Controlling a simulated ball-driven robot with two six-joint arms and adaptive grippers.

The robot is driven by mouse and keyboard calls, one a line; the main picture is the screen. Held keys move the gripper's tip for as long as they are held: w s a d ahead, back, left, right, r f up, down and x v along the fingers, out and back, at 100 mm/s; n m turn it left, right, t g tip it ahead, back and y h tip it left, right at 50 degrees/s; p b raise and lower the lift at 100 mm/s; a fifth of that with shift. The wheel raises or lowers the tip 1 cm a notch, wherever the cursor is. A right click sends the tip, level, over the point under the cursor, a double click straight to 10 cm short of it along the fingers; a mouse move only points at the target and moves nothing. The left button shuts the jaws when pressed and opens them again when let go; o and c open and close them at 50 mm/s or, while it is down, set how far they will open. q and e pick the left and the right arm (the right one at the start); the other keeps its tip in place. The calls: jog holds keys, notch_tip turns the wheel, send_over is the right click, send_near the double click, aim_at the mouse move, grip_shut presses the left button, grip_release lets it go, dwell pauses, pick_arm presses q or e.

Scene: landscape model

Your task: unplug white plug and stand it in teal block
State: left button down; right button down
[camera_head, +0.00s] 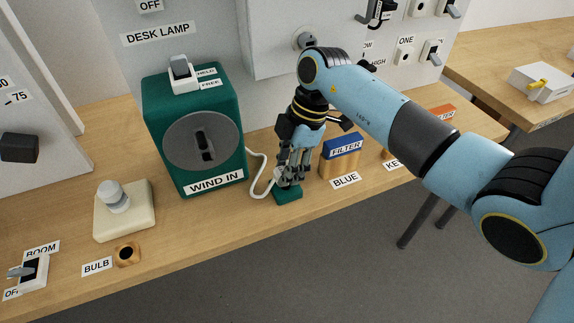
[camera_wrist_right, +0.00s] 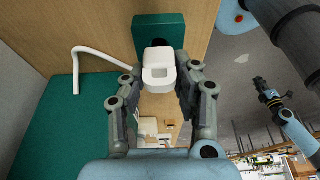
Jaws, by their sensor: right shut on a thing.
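My right gripper (camera_head: 288,178) is shut on the white plug (camera_wrist_right: 158,72), pointing down over the small teal block (camera_head: 288,195). In the right wrist view the plug lies between both fingers, in front of the teal block (camera_wrist_right: 172,24). A dark opening in the block shows partly behind the plug. I cannot tell whether the plug's end is in it. A white cord (camera_head: 252,172) runs beside the teal "WIND IN" box (camera_head: 222,112). My left gripper (camera_wrist_right: 266,92) shows small and far off in the right wrist view; its fingers are too small to judge.
A blue-topped wooden "FILTER" block (camera_head: 341,157) stands close to the right of my right gripper. A cream base with a bulb (camera_head: 120,205) and a wooden ring (camera_head: 127,254) are at left. The table's front edge is near the teal block.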

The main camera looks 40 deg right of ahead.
jog(key=shift+f+b, duration=0.55)
jog(key=shift+f, duration=0.65)
jog(key=c, duration=0.9)
grip_release()
jog(key=shift+c, duration=0.2)
jog(key=v, duration=1.2)
